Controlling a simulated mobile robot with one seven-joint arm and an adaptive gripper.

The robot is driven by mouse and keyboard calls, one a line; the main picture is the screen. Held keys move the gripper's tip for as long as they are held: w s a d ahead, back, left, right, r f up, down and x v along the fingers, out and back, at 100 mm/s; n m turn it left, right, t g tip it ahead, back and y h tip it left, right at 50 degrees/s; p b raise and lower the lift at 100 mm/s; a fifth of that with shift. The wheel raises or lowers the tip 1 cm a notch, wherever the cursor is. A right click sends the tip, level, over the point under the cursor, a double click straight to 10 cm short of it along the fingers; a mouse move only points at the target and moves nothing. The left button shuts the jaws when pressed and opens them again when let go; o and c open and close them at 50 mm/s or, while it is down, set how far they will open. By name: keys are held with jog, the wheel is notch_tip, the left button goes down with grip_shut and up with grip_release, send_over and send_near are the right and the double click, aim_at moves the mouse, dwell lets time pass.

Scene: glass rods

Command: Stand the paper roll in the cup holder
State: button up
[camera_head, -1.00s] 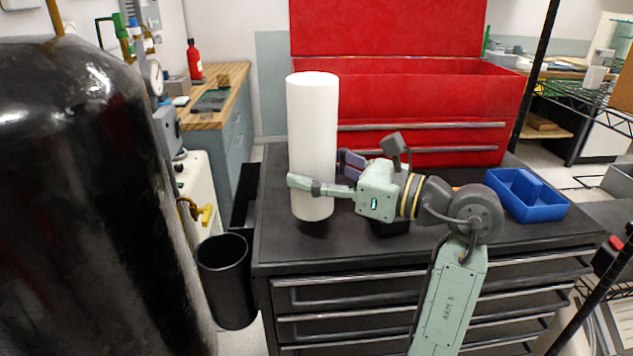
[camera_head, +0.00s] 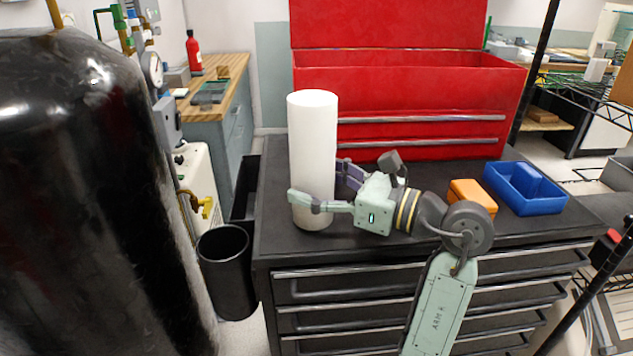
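The paper roll (camera_head: 312,135) is a tall white cylinder, upright above the left part of the black cabinet top. I cannot tell whether its lower end touches the surface. My gripper (camera_head: 325,190) comes from the right with one finger across the front of the roll's lower part and the other behind it, largely hidden. It is shut on the roll. The cup holder (camera_head: 228,280) appears to be the black, open-topped round cup at the cabinet's left side, lower than the top. It is left of and below the roll, and looks empty.
A red toolbox (camera_head: 420,95) stands at the back of the cabinet top (camera_head: 290,246). An orange block (camera_head: 472,195) and a blue tray (camera_head: 525,190) are at the right. A large black tank (camera_head: 90,200) fills the left, close to the cup. Another black bin (camera_head: 245,190) is behind the cup.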

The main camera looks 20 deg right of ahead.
jog(key=shift+o, duration=0.4)
jog(key=shift+r, duration=0.15)
jog(key=b+v, duration=0.2)
jog(key=v, duration=1)
jog(key=shift+b, duration=0.35)
